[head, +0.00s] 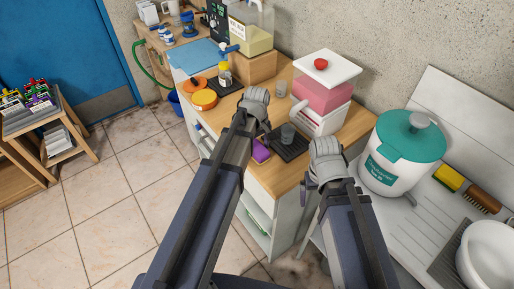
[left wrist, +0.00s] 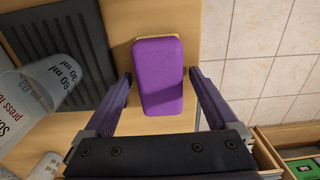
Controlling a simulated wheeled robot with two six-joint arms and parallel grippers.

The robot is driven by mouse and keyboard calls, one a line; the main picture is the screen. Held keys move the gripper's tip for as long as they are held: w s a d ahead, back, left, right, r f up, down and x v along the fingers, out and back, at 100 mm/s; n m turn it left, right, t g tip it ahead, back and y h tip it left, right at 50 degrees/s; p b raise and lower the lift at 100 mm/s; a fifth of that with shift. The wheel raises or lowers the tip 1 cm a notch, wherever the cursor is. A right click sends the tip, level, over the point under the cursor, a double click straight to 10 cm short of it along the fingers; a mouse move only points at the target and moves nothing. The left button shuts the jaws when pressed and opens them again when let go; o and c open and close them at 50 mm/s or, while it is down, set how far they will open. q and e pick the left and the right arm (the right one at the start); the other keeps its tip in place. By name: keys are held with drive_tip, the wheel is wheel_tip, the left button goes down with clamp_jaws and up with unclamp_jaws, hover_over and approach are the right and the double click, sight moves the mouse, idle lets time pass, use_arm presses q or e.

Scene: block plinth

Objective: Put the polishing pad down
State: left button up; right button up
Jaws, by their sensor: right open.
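The polishing pad, a purple block with a yellowish underside (left wrist: 158,77), lies on the wooden counter close to its front edge. In the head view it shows as a small purple patch (head: 261,151). My left gripper (left wrist: 161,72) is open above it, one finger on each side, with a gap between each finger and the pad. In the head view the left arm's end (head: 256,103) hides most of its fingers. My right gripper (head: 326,172) is open at the counter's right front, its fingertips mostly hidden by the arm.
A black ribbed mat (head: 289,147) with a clear measuring cup (head: 288,132) lies beside the pad. A pink-filled dispenser (head: 322,97) stands behind it. Orange discs (head: 204,99) lie at left. A teal-lidded tub (head: 403,150) stands at right. The tiled floor (head: 120,190) is open at left.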

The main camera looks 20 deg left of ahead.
sight(257, 147)
use_arm(q)
drive_tip(key=shift+r, duration=0.15)
wheel_tip(257, 147, up, 12)
drive_tip(key=p, duration=1.2)
wheel_tip(257, 147, down, 12)
drive_tip(key=b, duration=1.2)
wheel_tip(257, 147, up, 13)
drive_tip(key=p, duration=1.3)
wheel_tip(257, 147, down, 14)
drive_tip(key=b, duration=1.3)
drive_tip(key=shift+r, duration=0.25)
wheel_tip(257, 147, up, 10)
drive_tip(key=p, duration=1)
drive_tip(key=shift+r, duration=0.15)
